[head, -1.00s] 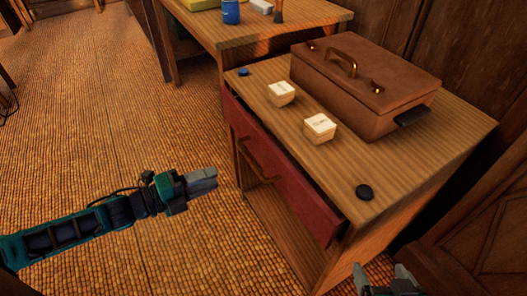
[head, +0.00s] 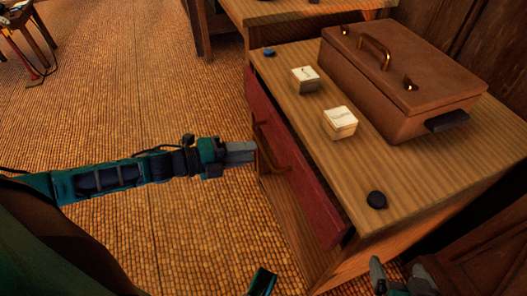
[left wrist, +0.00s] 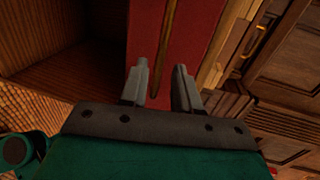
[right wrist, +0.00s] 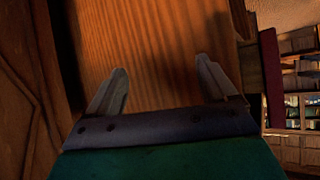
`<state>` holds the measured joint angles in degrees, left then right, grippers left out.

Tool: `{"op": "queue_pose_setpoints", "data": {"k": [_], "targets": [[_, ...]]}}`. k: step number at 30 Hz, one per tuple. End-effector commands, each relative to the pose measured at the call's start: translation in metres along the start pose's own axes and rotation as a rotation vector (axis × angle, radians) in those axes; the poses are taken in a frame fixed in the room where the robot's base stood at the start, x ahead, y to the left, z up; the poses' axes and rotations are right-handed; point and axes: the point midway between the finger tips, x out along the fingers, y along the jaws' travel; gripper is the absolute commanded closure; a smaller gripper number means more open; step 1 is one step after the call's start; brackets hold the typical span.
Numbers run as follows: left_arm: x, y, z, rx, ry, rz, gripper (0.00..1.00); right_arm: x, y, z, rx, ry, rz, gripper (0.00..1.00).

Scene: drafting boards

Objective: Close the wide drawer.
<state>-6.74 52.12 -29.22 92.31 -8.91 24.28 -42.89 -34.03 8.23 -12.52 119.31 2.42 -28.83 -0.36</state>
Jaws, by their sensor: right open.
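The wide drawer (head: 305,180) has a red front with a long bar handle (head: 272,152) and stands out a little from the wooden cabinet, with a dark gap behind its top edge. My left gripper (head: 254,152) is at the handle's side of the drawer, its fingers pointing at the front. In the left wrist view the fingers (left wrist: 160,72) are apart, with the red front and handle beyond them and nothing held. Whether they touch it I cannot tell. My right gripper (head: 398,266) is open and empty by the cabinet's near right end; its fingers (right wrist: 161,70) face the wood.
The cabinet top (head: 430,180) carries a brown case (head: 400,80), two small pale boxes (head: 305,79) (head: 340,122), a black disc (head: 376,200) and a blue disc (head: 268,52). Another table (head: 290,12) stands behind. The floor (head: 180,110) left of the cabinet is clear.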

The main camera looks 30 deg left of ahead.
Motion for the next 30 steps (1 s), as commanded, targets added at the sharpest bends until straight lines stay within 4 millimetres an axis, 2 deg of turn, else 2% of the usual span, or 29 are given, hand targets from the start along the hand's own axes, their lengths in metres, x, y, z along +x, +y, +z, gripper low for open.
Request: {"op": "queue_pose_setpoints", "data": {"k": [3,9,15,23,30], "targets": [[0.021,0.0,0.0,0.001,0.001,-0.005,0.69,0.002,-0.002,-0.001,0.002,0.006,-0.004,0.15],[0.043,0.0,0.0,-0.001,0.0,-0.003,0.69,0.005,-0.002,-0.004,0.001,0.015,-0.007,0.15],[0.052,0.0,0.0,0.0,0.0,-0.001,0.69,0.005,-0.003,-0.002,0.0,0.008,-0.009,0.15],[0.052,0.0,0.0,-0.001,0.0,0.0,0.69,0.005,-0.003,-0.004,0.0,0.011,-0.01,0.15],[0.052,0.0,0.0,-0.001,0.0,0.0,0.92,0.005,-0.003,-0.004,-0.002,0.014,-0.01,0.15]]}}
